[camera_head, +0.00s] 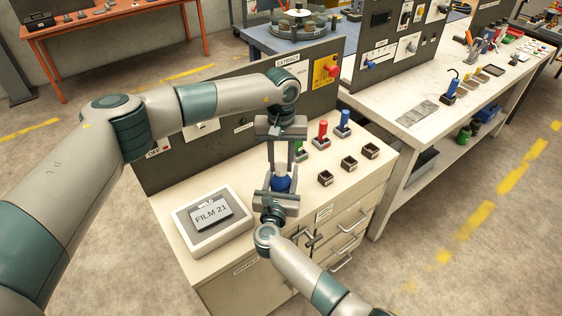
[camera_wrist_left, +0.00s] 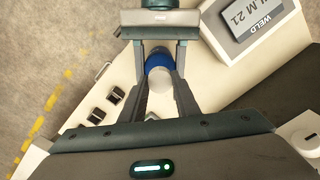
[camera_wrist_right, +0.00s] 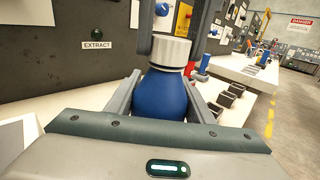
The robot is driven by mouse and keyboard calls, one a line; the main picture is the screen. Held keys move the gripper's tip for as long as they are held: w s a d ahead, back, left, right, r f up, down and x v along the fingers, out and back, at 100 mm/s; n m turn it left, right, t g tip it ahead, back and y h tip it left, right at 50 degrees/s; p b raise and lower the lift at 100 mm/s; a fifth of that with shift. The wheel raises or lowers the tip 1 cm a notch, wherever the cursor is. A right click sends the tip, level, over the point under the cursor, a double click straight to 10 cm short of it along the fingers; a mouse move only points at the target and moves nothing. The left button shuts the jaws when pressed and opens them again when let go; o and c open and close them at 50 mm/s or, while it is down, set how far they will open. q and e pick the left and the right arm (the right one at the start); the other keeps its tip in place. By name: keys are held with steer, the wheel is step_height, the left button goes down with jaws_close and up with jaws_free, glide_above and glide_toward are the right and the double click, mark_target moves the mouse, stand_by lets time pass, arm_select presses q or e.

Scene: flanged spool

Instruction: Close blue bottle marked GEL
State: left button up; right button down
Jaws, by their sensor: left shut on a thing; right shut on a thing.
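The blue bottle (camera_head: 281,184) is upright above the bench, with a white cap (camera_wrist_right: 169,52) at its neck. It fills the middle of the right wrist view (camera_wrist_right: 160,98). My right gripper (camera_head: 279,190) is shut on the bottle's body from the near side. My left gripper (camera_head: 281,163) points down from above, its fingers closed around the white cap. In the left wrist view, the cap (camera_wrist_left: 153,86) shows between the fingers, with the blue body beyond. The cap looks seated on the neck; how tightly, I cannot tell. No GEL marking shows.
A FILM 21 display (camera_head: 211,213) stands left of the grippers on the bench. Red (camera_head: 322,132) and blue (camera_head: 343,122) bottles stand to the right, behind several small dark square holders (camera_head: 349,163). A grey panel (camera_head: 240,110) rises behind. Drawers with handles face the front.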

arm_select(q)
steer(key=m, duration=0.4)
steer(key=shift+m, duration=0.4)
steer(key=m, duration=0.5)
steer(key=shift+w, duration=0.1)
steer(key=o, duration=1)
steer(key=shift+r, duration=2.25)
steer(key=shift+c, duration=0.2)
